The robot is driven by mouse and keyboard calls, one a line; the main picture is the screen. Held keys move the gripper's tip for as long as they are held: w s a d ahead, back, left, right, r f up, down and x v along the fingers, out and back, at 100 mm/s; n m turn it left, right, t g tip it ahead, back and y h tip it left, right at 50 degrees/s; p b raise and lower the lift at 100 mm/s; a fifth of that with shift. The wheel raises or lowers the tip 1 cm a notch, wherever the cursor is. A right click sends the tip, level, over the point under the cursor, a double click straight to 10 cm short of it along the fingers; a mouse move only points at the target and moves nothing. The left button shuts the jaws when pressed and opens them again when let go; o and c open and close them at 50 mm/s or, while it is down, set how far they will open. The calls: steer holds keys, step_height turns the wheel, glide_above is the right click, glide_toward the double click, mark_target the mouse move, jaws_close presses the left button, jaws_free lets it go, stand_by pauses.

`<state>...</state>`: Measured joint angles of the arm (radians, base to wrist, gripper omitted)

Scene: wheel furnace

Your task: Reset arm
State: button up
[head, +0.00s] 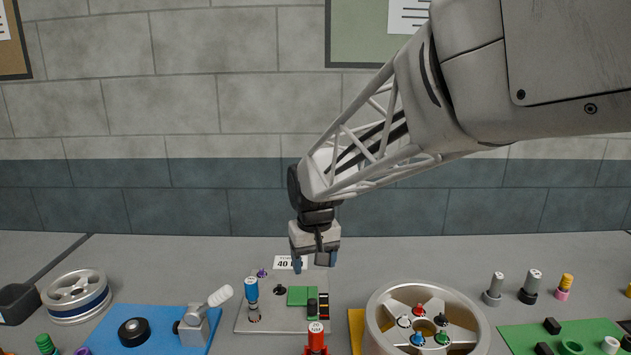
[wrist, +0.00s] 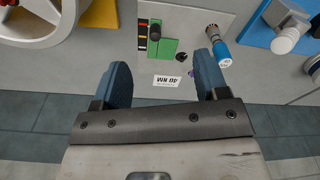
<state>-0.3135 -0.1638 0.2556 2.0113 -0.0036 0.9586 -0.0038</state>
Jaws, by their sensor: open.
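My gripper (head: 314,262) hangs pointing down over the far edge of a grey panel (head: 270,319) in the head view. In the wrist view my gripper (wrist: 160,82) shows two blue fingers spread apart with nothing between them. A white label (wrist: 167,80) reading 40 lies beyond the fingertips; it also shows in the head view (head: 289,263), partly behind the gripper. The panel carries a green block (head: 300,296) and a blue-topped cylinder (head: 252,288). My arm reaches in from the upper right.
A large silver wheel (head: 378,310) with coloured pegs stands right of the panel. A blue mat (head: 110,328) with a lever fixture (head: 197,325) and a smaller wheel (head: 76,296) are left. A green mat (head: 515,340) and several small cylinders are right. The wall is behind.

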steer(key=s+d+m, duration=0.1)
steer(key=s+d, duration=0.5)
steer(key=s, duration=0.3)
steer(key=s+d+m+t, duration=0.1)
steer(key=s+d, duration=0.5)
steer(key=s, duration=0.3)
steer(key=s+d+m, duration=0.1)
steer(key=s+d, duration=0.6)
steer(key=s, duration=0.2)
steer(key=shift+s+m+t, duration=0.3)
steer(key=shift+s+m, duration=0.05)
steer(key=shift+m, duration=0.05)
